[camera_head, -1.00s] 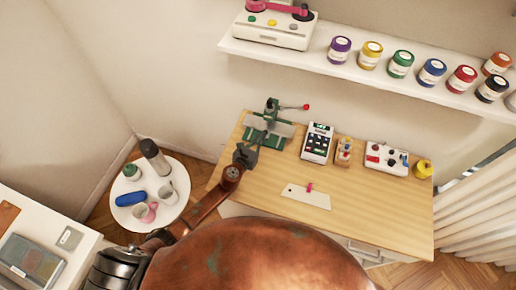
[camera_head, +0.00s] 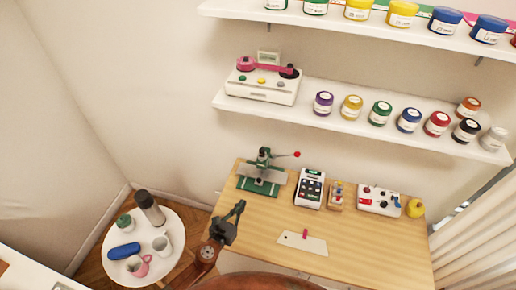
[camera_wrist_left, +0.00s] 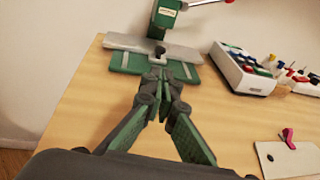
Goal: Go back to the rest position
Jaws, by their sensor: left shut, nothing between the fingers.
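My left gripper (camera_head: 238,208) is over the left front edge of the wooden table (camera_head: 370,245), in front of the green press (camera_head: 262,178). In the left wrist view its fingers (camera_wrist_left: 160,82) are together with nothing between them. The green press (camera_wrist_left: 140,58) stands just beyond the fingertips in that view, and I cannot tell the exact gap. My right gripper is not in view.
A card reader (camera_head: 310,187), a control box (camera_head: 379,200) and a white plate (camera_head: 303,242) with a pink clip lie on the table. A round white side table (camera_head: 174,233) with cups stands left. Shelves (camera_head: 225,101) with jars hang above.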

